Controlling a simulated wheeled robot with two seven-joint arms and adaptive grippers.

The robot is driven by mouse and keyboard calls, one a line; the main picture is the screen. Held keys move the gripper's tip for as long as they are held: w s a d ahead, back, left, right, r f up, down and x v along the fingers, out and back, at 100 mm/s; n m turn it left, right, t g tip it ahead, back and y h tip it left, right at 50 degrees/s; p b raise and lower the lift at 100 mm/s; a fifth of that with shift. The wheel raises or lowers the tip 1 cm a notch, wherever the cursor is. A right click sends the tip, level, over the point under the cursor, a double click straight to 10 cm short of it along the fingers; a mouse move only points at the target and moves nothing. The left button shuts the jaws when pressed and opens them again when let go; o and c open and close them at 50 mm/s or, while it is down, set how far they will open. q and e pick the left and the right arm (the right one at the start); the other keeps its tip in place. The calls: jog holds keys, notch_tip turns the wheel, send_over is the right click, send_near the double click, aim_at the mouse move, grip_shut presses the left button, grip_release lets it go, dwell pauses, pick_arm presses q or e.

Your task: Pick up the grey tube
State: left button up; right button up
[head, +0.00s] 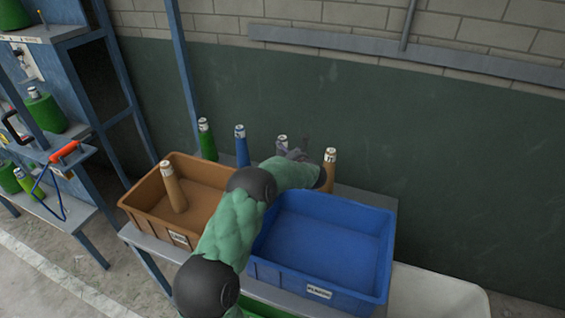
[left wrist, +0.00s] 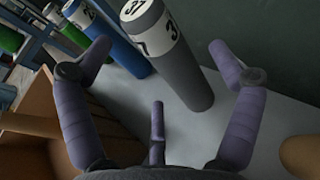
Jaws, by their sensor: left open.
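The grey tube (head: 282,141) stands on the bench behind the crates in the head view, with only its pale top showing past my left gripper. In the left wrist view the grey tube (left wrist: 182,72) appears tilted, with a white cap and a label reading 37. My left gripper (head: 298,151) is close in front of it in the head view. In the left wrist view its purple fingers (left wrist: 158,65) are spread wide, with the tube ahead between them, and nothing is held. Contact with the tube does not show. My right gripper is not in view.
A blue tube (head: 242,150) and a green tube (head: 207,142) stand left of the grey one, an orange-tan tube (head: 329,168) right. A brown crate (head: 146,207) holds another tan tube (head: 174,190). A blue crate (head: 380,250) is empty. The wall (head: 450,160) is behind.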

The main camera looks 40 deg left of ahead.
aim_at(282, 151)
pick_arm(q)
jog(key=x, duration=0.1)
jog(key=b+x, duration=0.1)
jog(key=x, duration=0.2)
jog(key=shift+a+f+b, duration=0.15)
jog(key=shift+f+b, duration=0.15)
jog(key=shift+w+a, duration=0.15)
jog(key=shift+a, duration=0.25)
jog(key=c, duration=1.5)
